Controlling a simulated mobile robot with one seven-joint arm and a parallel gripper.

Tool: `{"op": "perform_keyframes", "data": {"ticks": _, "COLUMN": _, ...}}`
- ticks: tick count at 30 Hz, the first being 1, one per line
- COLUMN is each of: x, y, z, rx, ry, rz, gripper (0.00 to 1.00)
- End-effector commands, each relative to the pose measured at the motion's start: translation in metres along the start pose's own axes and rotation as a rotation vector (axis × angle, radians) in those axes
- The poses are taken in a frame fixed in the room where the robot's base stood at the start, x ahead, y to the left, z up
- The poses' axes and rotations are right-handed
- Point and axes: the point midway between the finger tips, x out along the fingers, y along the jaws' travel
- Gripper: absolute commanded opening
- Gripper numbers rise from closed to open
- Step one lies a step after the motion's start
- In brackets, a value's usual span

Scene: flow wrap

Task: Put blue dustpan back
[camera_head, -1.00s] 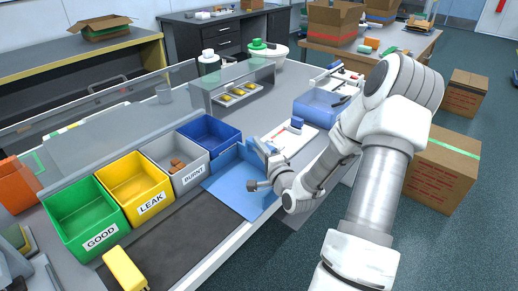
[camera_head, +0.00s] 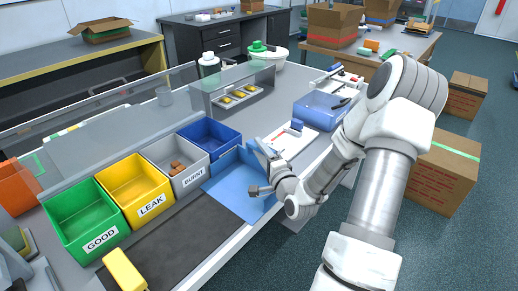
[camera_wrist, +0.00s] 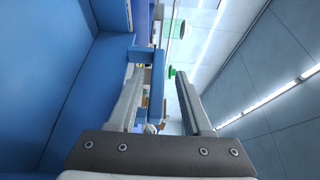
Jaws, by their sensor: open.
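The blue dustpan (camera_head: 236,187) lies on the work surface in front of the blue bin, next to the end of the dark belt. In the wrist view its blue surface (camera_wrist: 85,80) fills the left side. A blue upright piece, seemingly its handle (camera_wrist: 157,88), shows between the fingers. My gripper (camera_head: 262,165) is at the dustpan's right side in the head view. In the wrist view my gripper (camera_wrist: 160,90) is open, with one finger on each side of that blue piece. I cannot tell whether either finger touches it.
Green (camera_head: 85,222), yellow (camera_head: 136,188), grey (camera_head: 177,163) and blue (camera_head: 211,139) bins stand in a row behind the dark belt (camera_head: 185,240). A white tray (camera_head: 292,137) and a light blue bin (camera_head: 322,108) are right of my gripper. A yellow block (camera_head: 124,270) is at the front left.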

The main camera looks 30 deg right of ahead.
Motion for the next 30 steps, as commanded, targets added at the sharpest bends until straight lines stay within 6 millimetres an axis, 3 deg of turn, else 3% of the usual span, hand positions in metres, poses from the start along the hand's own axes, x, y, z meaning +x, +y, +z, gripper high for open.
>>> {"op": "perform_keyframes", "data": {"ticks": 10, "x": -0.084, "y": 0.0, "z": -0.001, "rx": 0.003, "ry": 0.004, "rz": 0.003, "gripper": 0.49}}
{"op": "perform_keyframes", "data": {"ticks": 30, "x": -0.108, "y": -0.001, "z": 0.0, "rx": 0.0, "ry": 0.001, "rz": 0.001, "gripper": 0.49}}
